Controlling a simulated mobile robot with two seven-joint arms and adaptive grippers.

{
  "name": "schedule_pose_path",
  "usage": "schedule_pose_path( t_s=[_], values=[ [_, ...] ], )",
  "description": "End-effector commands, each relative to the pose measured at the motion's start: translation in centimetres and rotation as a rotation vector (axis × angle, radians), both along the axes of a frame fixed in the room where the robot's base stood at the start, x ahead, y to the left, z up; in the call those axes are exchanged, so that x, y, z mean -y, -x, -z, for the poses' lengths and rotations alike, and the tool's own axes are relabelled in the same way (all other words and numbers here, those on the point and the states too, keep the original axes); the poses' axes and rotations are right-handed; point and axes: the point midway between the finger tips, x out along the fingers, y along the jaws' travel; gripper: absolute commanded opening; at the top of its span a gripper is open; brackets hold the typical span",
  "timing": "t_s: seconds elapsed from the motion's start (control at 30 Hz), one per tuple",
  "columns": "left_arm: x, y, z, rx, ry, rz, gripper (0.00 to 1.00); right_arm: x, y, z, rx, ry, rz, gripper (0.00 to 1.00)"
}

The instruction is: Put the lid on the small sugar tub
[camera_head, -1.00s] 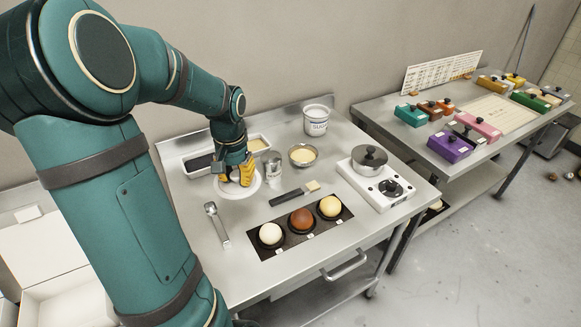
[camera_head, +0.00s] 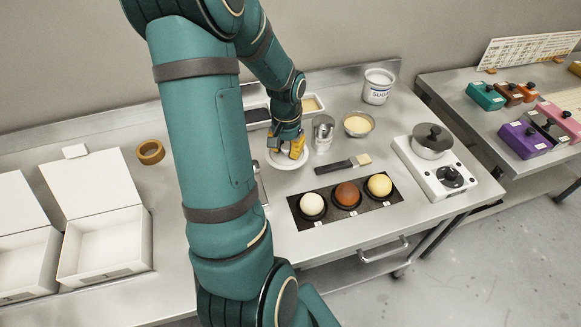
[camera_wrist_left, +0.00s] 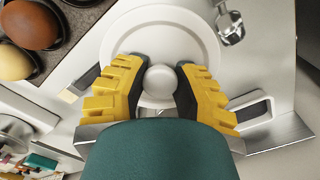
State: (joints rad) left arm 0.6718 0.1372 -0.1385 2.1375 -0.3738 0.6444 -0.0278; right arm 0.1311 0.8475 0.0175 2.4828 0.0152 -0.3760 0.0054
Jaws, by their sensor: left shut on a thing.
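My left gripper (camera_head: 290,147) points down over the bench, its yellow fingers shut on the pale round knob (camera_wrist_left: 159,80) of a white lid. In the left wrist view the fingers (camera_wrist_left: 160,82) press on both sides of the knob. Below is a white disc (camera_wrist_left: 160,22) with concentric rims, also in the head view (camera_head: 287,164); I cannot tell whether a plate lies under the lid. The white tub lettered SUGAR (camera_head: 377,91) stands upright at the bench's back, apart from the gripper. My right gripper is out of view.
A metal shaker (camera_head: 323,133) and a cream-filled bowl (camera_head: 358,124) stand right of the gripper. A brush (camera_head: 343,164) and a dark tray with three balls (camera_head: 297,216) lie in front. A hotplate with a pot (camera_head: 432,140) is at right. Open white boxes (camera_head: 103,250) are at left.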

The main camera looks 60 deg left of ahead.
Motion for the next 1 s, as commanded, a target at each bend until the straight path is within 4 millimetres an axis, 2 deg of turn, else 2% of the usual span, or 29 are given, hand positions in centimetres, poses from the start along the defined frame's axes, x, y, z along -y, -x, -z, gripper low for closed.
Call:
schedule_pose_path(
  t_s=[0.03,0.1,0.37,0.63,1.0],
  values=[
    [0.0,0.0,1.3,-0.004,0.002,0.000,0.08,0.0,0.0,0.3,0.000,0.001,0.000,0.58],
    [0.0,0.0,2.4,-0.001,0.002,-0.001,0.08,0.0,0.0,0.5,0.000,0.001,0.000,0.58],
    [0.0,0.0,4.2,-0.001,0.000,0.000,0.08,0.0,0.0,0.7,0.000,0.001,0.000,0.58],
    [0.0,0.0,7.9,-0.002,0.002,0.000,0.08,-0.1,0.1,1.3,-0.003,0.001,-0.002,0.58],
    [0.0,0.0,8.4,0.001,0.000,0.000,0.08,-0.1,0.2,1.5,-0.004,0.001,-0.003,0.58]
  ],
)
